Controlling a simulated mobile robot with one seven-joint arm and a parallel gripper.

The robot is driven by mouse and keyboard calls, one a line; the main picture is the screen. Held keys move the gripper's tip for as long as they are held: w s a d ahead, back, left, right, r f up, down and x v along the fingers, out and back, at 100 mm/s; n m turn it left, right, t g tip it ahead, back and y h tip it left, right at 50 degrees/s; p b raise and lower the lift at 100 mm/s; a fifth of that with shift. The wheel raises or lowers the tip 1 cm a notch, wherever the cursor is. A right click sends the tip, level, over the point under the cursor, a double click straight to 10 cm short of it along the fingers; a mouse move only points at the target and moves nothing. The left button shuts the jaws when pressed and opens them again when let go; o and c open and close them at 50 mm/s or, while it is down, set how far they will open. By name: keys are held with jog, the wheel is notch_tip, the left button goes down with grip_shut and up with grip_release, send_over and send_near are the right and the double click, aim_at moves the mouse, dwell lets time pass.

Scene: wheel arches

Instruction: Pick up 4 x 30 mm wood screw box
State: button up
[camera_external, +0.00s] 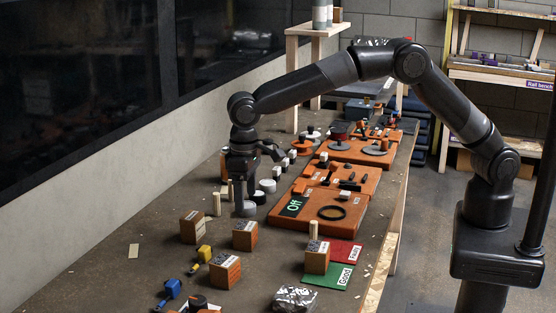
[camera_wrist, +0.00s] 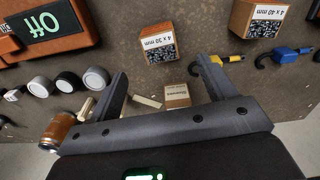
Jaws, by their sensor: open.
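The 4 x 30 mm wood screw box (camera_wrist: 158,43) is a small orange-brown box with a white label and screws showing in its front, just beyond the fingertips in the wrist view. In the external view it appears to be the box (camera_external: 245,236) nearest the "Off" panel. My gripper (camera_wrist: 158,76) is open and empty, with its fingers apart; the box is outside them. In the external view my gripper (camera_external: 242,182) points down above the bench, behind the box.
A 4 x 40 mm box (camera_wrist: 258,18) stands to the right, near yellow and blue tools. A pale-labelled box (camera_wrist: 177,96) shows between the fingers. The orange "Off" panel (camera_external: 320,221) and several round pots are nearby. A can (camera_wrist: 58,128) is at lower left.

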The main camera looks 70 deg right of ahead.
aim_at(245, 225)
jog(key=shift+a+f, duration=0.2)
jog(key=shift+f, duration=0.25)
notch_tip(245, 225, down, 5)
jog(key=shift+w+f, duration=0.1)
jog(key=shift+w+d+f, duration=0.1)
jog(key=shift+d+f, duration=0.05)
jog(key=shift+f, duration=1.15)
jog(key=shift+w+d+f, duration=0.1)
jog(key=shift+f, duration=1.2)
jog(key=shift+c, duration=0.6)
jog(key=c, duration=1.1)
